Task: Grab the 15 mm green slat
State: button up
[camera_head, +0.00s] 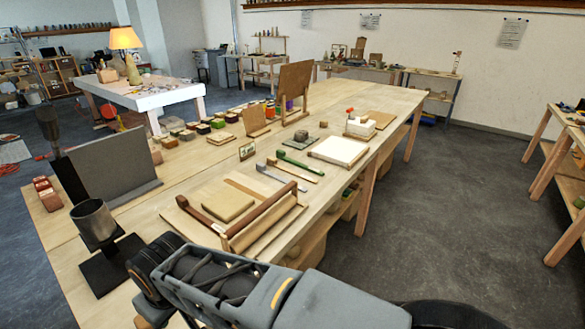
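A thin green slat (299,161) lies on the long wooden workbench (385,105), right of the middle of its top. It lies flat and slanted, beside a wooden piece (293,171). Its width cannot be read from this view. My arm (225,285) crosses the bottom of the picture, in front of the bench's near end and well apart from the slat. My gripper's fingertips do not show.
A grey slat (282,178) lies just nearer. A wooden frame with a dark red-brown bar (262,209) is closer to me. A white-topped tray (340,150) lies to the right. A metal cup (93,220) and grey upright panel (112,165) stand left. Floor right of the bench is clear.

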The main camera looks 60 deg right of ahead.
aim_at(280, 155)
jog(key=z, duration=3.3)
jog(key=i, duration=3.45)
jog(key=u, duration=4.2)
jog(key=i, duration=0.4)
jog(key=z, duration=0.1)
